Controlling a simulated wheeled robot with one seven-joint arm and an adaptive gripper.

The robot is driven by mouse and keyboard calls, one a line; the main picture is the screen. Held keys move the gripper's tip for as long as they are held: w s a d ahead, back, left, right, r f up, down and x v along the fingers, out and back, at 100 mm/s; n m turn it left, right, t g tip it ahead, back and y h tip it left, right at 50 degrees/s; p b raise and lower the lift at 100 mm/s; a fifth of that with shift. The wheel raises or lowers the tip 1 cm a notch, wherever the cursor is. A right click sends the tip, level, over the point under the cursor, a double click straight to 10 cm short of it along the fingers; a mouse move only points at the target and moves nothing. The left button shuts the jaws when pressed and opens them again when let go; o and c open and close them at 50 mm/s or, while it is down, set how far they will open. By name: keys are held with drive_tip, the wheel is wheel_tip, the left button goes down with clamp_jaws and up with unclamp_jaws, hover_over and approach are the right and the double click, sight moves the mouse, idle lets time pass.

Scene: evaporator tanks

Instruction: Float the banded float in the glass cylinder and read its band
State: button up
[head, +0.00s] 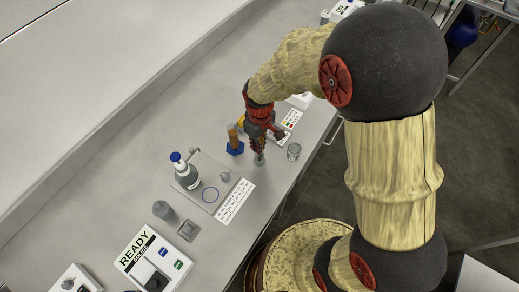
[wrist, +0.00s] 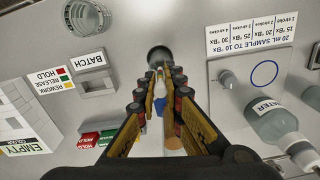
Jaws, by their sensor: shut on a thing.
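My gripper (head: 260,143) is low over the bench, its fingers closed on a slim grey thing (head: 259,158). In the wrist view my gripper (wrist: 160,75) has a dark grey rounded end (wrist: 160,56) showing between and beyond its fingertips. I cannot tell whether this is the banded float, and no band is readable. An amber-filled cylinder (head: 233,134) on a blue base (head: 235,148) stands just left of my gripper. In the wrist view its blue base (wrist: 158,103) is mostly hidden behind the fingers. A clear round vessel (head: 293,151) stands to the right.
A tray (head: 205,168) with a blue ring (head: 210,194) and a WATER bottle (head: 187,175) lies left. A stroke card (head: 235,202) is beside it. A grey cup (head: 162,210) and a READY box (head: 150,260) stand in front. A coloured-square card (head: 291,119) lies behind right.

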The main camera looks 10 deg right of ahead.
wheel_tip(320, 180, up, 10)
drive_tip(key=shift+f+p, duration=0.25)
drive_tip(key=shift+p, duration=0.65)
